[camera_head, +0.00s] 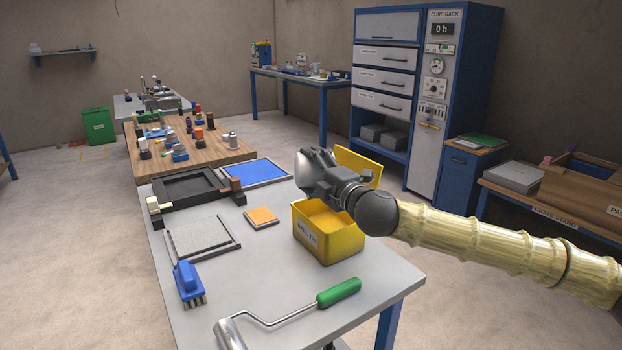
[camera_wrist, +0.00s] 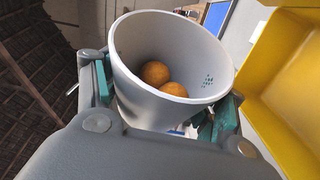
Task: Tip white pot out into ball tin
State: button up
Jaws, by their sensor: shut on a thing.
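The white pot (camera_wrist: 160,70) is held in my gripper in the wrist view, its mouth facing the camera. Two orange balls (camera_wrist: 164,80) lie inside it. My gripper (camera_wrist: 165,112) is shut on the pot, with a finger at each side of its wall. No balls show in the tin. Yellow walls also fill the right of the wrist view (camera_wrist: 285,75).
The grey table holds an orange square (camera_head: 261,217), a blue brush (camera_head: 188,283), a green-handled roller (camera_head: 338,292), a grey mesh frame (camera_head: 202,238) and a black tray (camera_head: 187,187). A blue cabinet (camera_head: 425,100) stands behind.

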jog(key=shift+w+d+f+m+b, duration=0.1)
jog(key=shift+d+f+m+b, duration=0.35)
jog(key=shift+b, duration=1.45)
jog(key=m+t+b, duration=0.1)
jog(key=b, duration=0.2)
jog(key=shift+d+r, duration=0.15)
jog(key=shift+r, duration=0.05)
jog(key=shift+w+d+r+m+b, duration=0.15)
jog(key=shift+m+b, duration=0.4)
jog(key=shift+b, duration=0.4)
jog(key=shift+b, duration=0.35)
jog(key=shift+d+m+t+b, duration=0.3)
jog(key=shift+m+b, duration=0.1)
jog(key=shift+b, duration=0.55)
jog(key=shift+d+r+m+b, duration=0.1)
jog(key=shift+m+b, duration=0.2)
jog(key=shift+b, duration=0.3)
jog(key=shift+w+d+m+b, duration=0.1)
jog(key=shift+d+m+b, duration=0.15)
jog(key=shift+b, duration=0.4)
jog(key=shift+d+r+m+t+b, duration=0.1)
jog(key=shift+m+t+b, duration=0.3)
jog(key=shift+b, duration=0.2)
